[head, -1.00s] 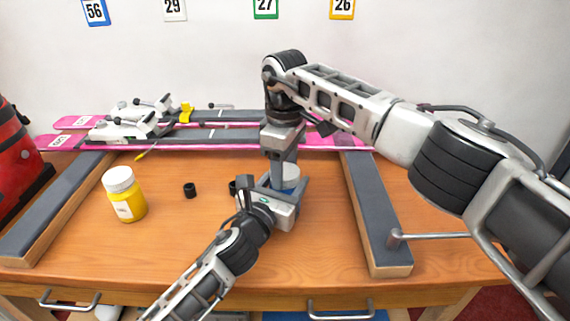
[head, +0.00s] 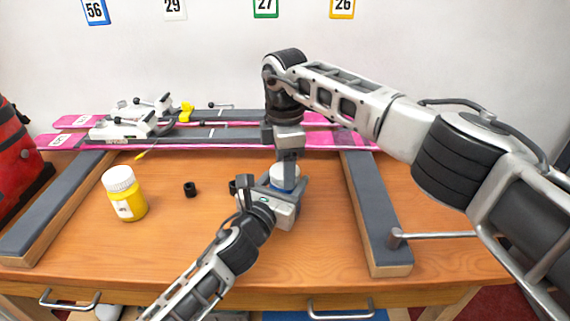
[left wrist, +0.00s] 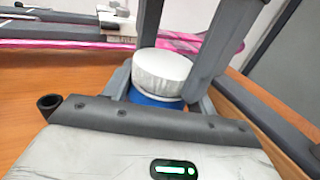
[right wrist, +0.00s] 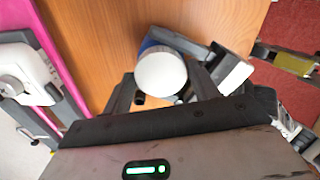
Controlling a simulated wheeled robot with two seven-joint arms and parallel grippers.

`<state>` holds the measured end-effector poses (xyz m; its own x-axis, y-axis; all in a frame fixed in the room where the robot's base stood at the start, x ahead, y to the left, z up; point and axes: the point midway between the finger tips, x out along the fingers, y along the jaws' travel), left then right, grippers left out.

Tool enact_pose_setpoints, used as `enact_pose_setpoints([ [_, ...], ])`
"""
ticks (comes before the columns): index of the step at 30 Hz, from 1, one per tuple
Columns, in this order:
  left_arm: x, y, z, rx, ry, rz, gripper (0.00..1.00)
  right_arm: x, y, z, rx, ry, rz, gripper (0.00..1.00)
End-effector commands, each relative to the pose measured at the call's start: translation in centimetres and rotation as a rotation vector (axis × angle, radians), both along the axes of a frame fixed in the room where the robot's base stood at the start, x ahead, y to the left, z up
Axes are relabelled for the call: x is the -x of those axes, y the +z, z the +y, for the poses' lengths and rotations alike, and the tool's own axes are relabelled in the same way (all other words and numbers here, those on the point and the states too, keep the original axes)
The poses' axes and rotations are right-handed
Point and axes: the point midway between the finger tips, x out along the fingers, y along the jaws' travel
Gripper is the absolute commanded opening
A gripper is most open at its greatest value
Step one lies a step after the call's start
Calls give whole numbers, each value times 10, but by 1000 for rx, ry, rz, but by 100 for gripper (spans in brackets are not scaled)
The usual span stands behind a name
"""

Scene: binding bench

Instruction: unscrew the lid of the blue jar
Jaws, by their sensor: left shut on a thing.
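The blue jar (left wrist: 150,99) stands upright on the bench with its white lid (head: 285,171) on top. My left gripper (head: 274,190) is shut on the jar's body, one finger on each side of it. My right gripper (head: 288,160) points down from above the lid. In the right wrist view the lid (right wrist: 161,73) sits between its two spread fingers, which look apart from it. In the left wrist view these fingers also rise above and beside the lid (left wrist: 161,72). Much of the jar's body is hidden by the left fingers.
A yellow jar with a white lid (head: 125,196) stands at the left. Pink skis (head: 215,144) lie along the back. Grey-topped wooden rails (head: 375,215) flank the work area. A red bag (head: 12,150) is at the far left.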

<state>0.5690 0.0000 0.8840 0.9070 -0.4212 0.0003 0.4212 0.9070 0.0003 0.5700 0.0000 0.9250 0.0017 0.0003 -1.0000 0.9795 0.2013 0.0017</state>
Motion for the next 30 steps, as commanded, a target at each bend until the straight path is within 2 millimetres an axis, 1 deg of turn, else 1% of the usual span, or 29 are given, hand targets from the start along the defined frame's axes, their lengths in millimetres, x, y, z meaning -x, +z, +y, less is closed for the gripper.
enact_pose_setpoints([
  [1, 1, -1, 0, -1, -1, 3, 0, 0, 1, 0, 0, -1, -1, 74],
  [2, 1, -2, 0, -1, -1, 3, 0, 0, 1, 0, 0, -2, -1, 77],
  [10, 1, -2, 0, -1, -1, 3, 0, 0, 1, 0, 0, -2, 1, 77],
  [13, 1, -2, 0, -1, -1, 3, 0, 0, 7, 0, 0, -2, 0, 77],
  [21, 1, -2, 0, 0, -1, 3, 0, 0, 40, 0, 0, -2, -1, 77],
  [24, 1, -2, 0, 0, -1, 3, 0, 0, 48, 0, 2, -13, 0, 75],
  [30, 0, -2, 0, 0, -1, 3, 0, 0, 77, 0, 3, -176, -3, 75],
])
